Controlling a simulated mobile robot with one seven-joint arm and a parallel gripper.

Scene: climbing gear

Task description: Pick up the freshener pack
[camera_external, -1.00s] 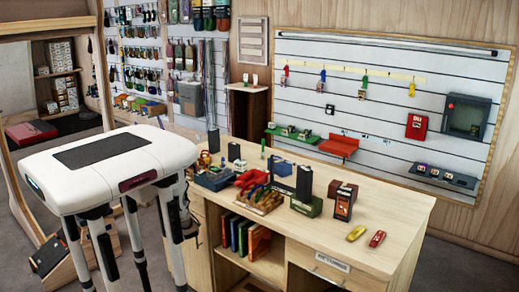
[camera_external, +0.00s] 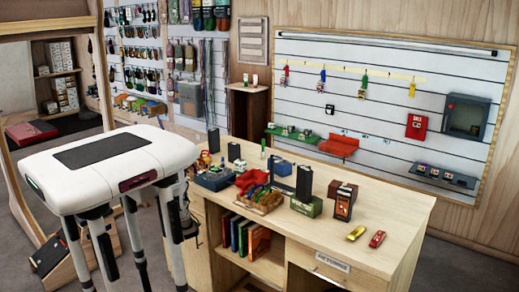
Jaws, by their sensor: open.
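I cannot tell for certain which item is the freshener pack. A black and orange upright box (camera_external: 343,203) stands near the right part of the wooden counter (camera_external: 400,215). A small yellow item (camera_external: 355,233) and a small red item (camera_external: 377,239) lie flat to its right, near the front edge. My white-topped body is at the left, beside the counter's left end. I cannot make out my gripper or its fingers in this view.
A green box (camera_external: 306,206), a tall black block (camera_external: 304,183), a wooden tray (camera_external: 258,203) of small gear, a red holder (camera_external: 250,180) and a blue case (camera_external: 213,178) crowd the counter's middle and left. The counter's right end is clear. A slatted wall display (camera_external: 390,110) stands behind.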

